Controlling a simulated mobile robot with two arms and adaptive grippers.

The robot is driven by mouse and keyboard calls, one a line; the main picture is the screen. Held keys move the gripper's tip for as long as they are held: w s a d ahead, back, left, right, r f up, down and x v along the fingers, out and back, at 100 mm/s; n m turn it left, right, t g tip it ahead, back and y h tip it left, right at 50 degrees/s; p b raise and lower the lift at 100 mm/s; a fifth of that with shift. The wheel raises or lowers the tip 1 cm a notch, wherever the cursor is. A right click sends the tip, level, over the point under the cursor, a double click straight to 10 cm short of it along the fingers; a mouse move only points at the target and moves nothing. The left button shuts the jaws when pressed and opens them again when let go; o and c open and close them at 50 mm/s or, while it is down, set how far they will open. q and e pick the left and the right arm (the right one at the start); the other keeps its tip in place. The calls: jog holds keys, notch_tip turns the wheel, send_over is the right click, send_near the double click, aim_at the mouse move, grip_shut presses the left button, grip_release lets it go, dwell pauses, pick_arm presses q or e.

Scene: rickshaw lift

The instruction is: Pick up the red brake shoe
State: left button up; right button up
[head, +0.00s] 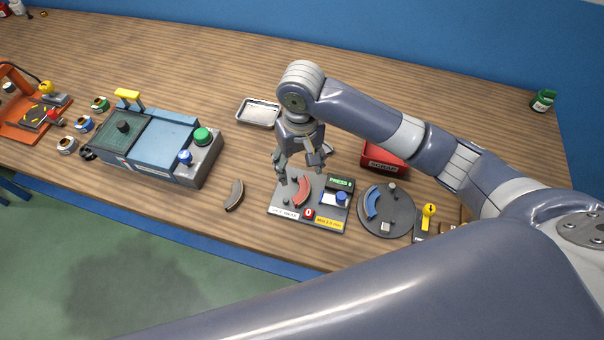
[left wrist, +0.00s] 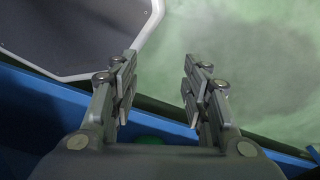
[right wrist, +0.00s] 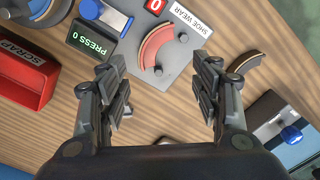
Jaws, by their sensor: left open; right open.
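The red brake shoe (head: 304,191) is a curved piece lying on the grey shoe wear plate (head: 279,206), on the near part of the bench. It also shows in the right wrist view (right wrist: 155,45), upper middle, beyond the fingertips. My right gripper (head: 303,168) is open and empty, pointing down just above and behind the shoe, apart from it. In the right wrist view its two fingers (right wrist: 161,90) are spread wide. My left gripper (left wrist: 157,80) is open and empty over the green floor beside the bench edge; it is not seen in the head view.
A dark loose shoe (head: 234,195) lies left of the plate. A round grey turntable (head: 386,227) with a blue shoe (head: 371,203) stands right. A red scrap bin (head: 385,158) and metal tray (head: 258,112) stand behind. A blue machine (head: 160,146) is at left.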

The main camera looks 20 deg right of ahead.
send_over(302, 182)
jog(key=s, duration=0.1)
jog(key=f, duration=0.4)
jog(key=shift+a+p, duration=0.2)
jog(key=shift+p, duration=0.2)
jog(key=shift+f, duration=0.25)
jog(key=f, duration=0.1)
jog(key=f+p, duration=0.1)
jog(key=f, duration=0.1)
jog(key=w+f, duration=0.1)
jog(key=shift+d+f+p, duration=0.25)
jog(key=shift+f+p, duration=0.1)
jog(key=shift+f, duration=0.45)
pick_arm(q)
jog(key=shift+s+a+r, duration=0.2)
jog(key=shift+s+r, duration=0.15)
jog(key=shift+r, duration=0.25)
jog(key=shift+s+a+r, duration=0.15)
jog(key=shift+s+r, duration=0.2)
jog(key=shift+r, duration=0.25)
jog(key=shift+s, duration=0.1)
pick_arm(e)
jog(key=shift+c, duration=0.5)
pick_arm(q)
jog(key=shift+s, duration=0.15)
pick_arm(e)
grip_shut()
